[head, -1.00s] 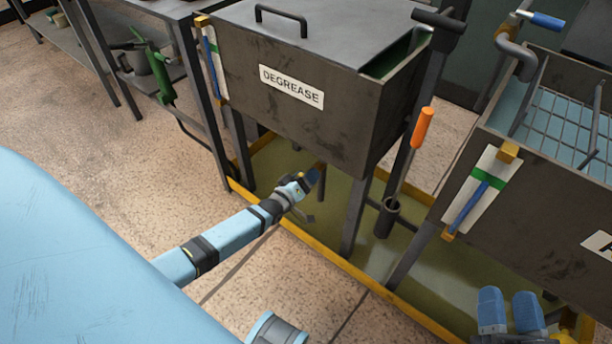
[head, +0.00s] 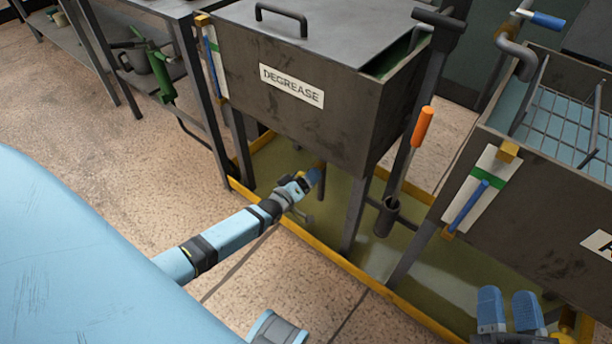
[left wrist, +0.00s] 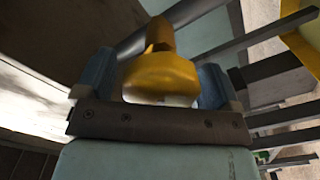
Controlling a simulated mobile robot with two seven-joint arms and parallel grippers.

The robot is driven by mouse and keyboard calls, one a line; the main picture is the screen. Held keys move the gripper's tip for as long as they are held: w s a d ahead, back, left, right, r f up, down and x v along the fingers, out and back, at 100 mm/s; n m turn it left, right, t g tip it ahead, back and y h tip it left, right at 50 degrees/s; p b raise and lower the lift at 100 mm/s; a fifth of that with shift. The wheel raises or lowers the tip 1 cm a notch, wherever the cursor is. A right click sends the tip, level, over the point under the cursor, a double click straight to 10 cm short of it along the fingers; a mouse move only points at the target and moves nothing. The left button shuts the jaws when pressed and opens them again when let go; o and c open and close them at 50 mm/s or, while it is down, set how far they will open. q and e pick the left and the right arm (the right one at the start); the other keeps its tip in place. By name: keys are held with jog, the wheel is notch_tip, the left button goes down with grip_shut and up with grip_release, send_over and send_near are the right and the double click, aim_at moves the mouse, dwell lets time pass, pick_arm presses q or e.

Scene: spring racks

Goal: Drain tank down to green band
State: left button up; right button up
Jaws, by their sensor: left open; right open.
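The dark tank labelled DEGREASE (head: 295,125) stands on legs at the centre of the head view. Its sight gauge (head: 212,62) on the left edge has a blue column and a green band; the exact level is too small to read. My left gripper (head: 316,176) is under this tank by its drain pipe. In the left wrist view, a yellow valve handle (left wrist: 160,75) lies between the open blue fingers (left wrist: 155,82); I cannot tell whether they touch it. My right gripper (head: 508,308) is open and empty at the bottom right.
A second tank (head: 530,195) stands at right with a wire basket and its own gauge (head: 476,190). An orange-handled tool (head: 421,128) sits in a holder between the tanks. A yellow-edged tray (head: 340,262) lies below. A green-handled item (head: 165,82) hangs by the left bench.

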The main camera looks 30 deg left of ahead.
pick_arm(q)
jog(key=s+a+p, duration=0.1)
jog(key=s+p, duration=0.2)
jog(key=s, duration=1)
jog(key=shift+s, duration=0.2)
pick_arm(e)
notch_tip(320, 180, down, 6)
jog(key=d+g+h, duration=0.2)
jog(key=g, duration=0.1)
jog(key=shift+s+d+f, duration=0.15)
jog(key=shift+s+d, duration=0.1)
